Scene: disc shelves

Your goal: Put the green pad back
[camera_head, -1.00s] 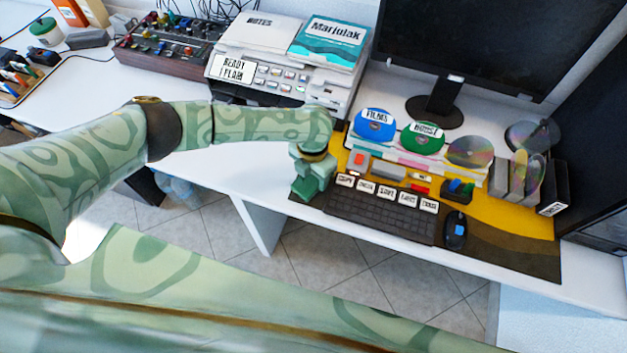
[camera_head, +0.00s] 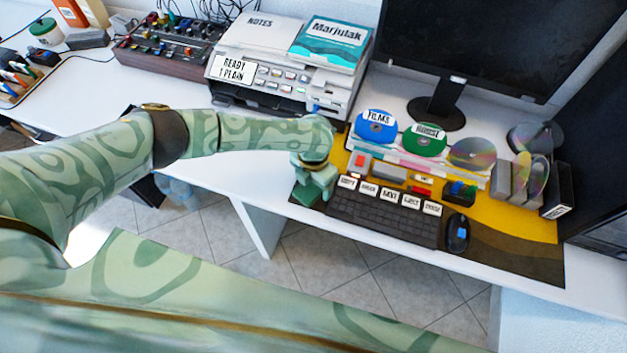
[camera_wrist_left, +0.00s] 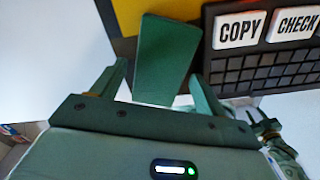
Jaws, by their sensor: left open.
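The green pad (camera_wrist_left: 165,60) is a flat dark green piece left of the keyboard in the left wrist view. In the head view a little of it (camera_head: 303,196) shows beside my fingers at the left end of the mat. My left gripper (camera_head: 318,190) points down over the pad. In the left wrist view its two fingers (camera_wrist_left: 158,74) are spread apart, with the pad between them in the picture. I cannot tell whether they touch it. A greenish part at the lower right edge of that view (camera_wrist_left: 275,140) may be my right gripper; its jaws are unclear.
The keyboard (camera_head: 385,217) with labelled keys is close right of the gripper. A yellow and brown mat (camera_head: 520,240) holds a mouse (camera_head: 457,233), discs in a rack and small blocks. A printer (camera_head: 280,70) and monitor (camera_head: 470,50) stand behind.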

